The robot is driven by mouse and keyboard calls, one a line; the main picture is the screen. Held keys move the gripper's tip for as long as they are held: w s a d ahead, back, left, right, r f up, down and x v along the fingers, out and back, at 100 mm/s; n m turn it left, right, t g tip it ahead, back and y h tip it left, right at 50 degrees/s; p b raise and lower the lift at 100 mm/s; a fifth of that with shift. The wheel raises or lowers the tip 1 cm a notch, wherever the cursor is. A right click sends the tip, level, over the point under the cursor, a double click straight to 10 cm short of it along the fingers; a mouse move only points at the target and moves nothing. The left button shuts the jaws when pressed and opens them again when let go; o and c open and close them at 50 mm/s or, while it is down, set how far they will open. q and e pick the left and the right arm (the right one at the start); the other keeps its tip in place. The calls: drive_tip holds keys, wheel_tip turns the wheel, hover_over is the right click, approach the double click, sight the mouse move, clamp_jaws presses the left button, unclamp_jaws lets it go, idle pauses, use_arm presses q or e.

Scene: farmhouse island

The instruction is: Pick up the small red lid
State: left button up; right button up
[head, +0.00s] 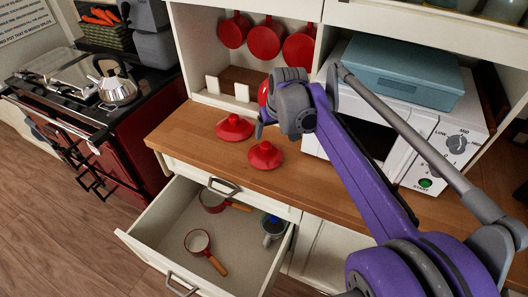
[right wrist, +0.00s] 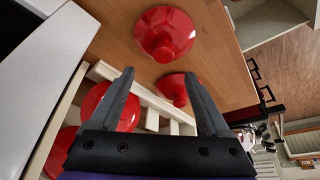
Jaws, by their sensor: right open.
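Two red lids with knobs lie flat on the wooden counter. In the right wrist view the nearer lid (right wrist: 164,34) is beyond the fingertips, and the other lid (right wrist: 173,90) shows between the fingers. My right gripper (head: 261,126) is above the counter near both lids, open and empty; its spread fingers show in the right wrist view (right wrist: 160,73). Its fingers are partly hidden in the head view. My left gripper is out of view.
Red pans (head: 265,40) hang behind the counter. A wooden rack with white slats (head: 241,92) stands at the back, with a red round thing (head: 263,93) by it. A microwave (head: 440,130) stands right. An open drawer (head: 160,228) below holds small pans.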

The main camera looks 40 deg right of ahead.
sight(266, 144)
drive_tip(key=x, duration=0.9)
drive_tip(key=shift+s+a+f, duration=0.1)
drive_tip(key=shift+a+f, duration=0.05)
drive_tip(key=shift+a, duration=0.2)
drive_tip(key=shift+c, duration=0.3)
clamp_jaws()
